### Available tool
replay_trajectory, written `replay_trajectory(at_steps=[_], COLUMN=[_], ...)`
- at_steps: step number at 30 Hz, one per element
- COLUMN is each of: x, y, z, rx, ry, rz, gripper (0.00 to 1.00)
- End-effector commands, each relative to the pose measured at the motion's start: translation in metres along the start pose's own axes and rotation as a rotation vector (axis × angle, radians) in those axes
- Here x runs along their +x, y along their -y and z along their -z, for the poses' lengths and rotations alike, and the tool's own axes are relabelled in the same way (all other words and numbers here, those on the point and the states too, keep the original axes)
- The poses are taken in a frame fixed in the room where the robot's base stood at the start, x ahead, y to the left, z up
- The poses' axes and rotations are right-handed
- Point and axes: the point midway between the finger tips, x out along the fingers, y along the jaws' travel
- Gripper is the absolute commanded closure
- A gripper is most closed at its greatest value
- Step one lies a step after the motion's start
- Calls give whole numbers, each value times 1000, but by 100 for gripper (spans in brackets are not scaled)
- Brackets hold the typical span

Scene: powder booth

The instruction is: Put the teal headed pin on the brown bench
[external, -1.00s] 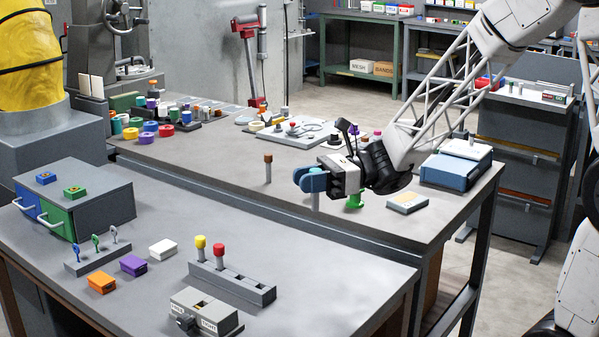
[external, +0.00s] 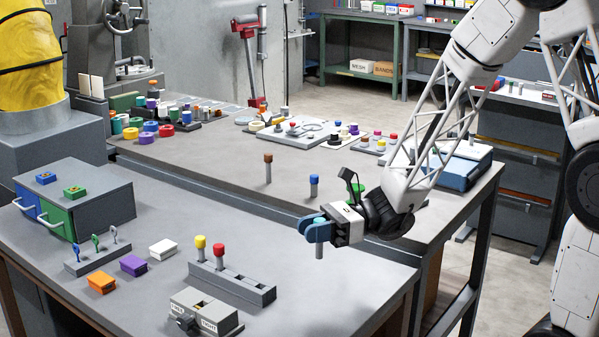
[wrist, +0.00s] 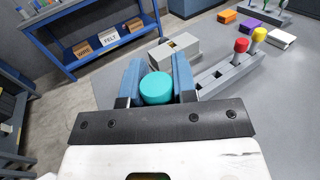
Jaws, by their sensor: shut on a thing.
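My gripper (external: 314,230) is shut on the teal headed pin (external: 319,251), which hangs upright with its grey shaft down. In the wrist view the round teal head (wrist: 157,88) sits between my blue fingers; its shaft is hidden there. In the external view the pin appears over the near grey bench (external: 330,300), close to the seam with the far bench; its height is hard to tell. The far bench (external: 225,170) has a brownish-grey top, probably the brown bench. A brown headed pin (external: 267,168) and a blue headed pin (external: 314,186) stand upright on it.
The near bench holds a grey slotted block (external: 240,285) with red and yellow headed pins, a labelled grey box (external: 203,312), small coloured boxes and a drawer unit (external: 105,195). A green knob (external: 358,189) is behind my gripper. The near bench's right part is clear.

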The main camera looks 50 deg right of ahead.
Motion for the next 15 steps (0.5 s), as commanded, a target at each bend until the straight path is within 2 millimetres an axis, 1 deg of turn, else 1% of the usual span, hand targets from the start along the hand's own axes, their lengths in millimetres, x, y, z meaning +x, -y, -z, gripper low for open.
replay_trajectory(at_steps=[1,3,6,10,15], x=[0,0,0,0,0], y=[0,0,0,0,0], z=[11,24,38,49,56], rx=[4,5,4,1,-1], ry=[-1,-1,-1,0,0], rz=[0,0,0,0,0], gripper=[100,100,100,100,100])
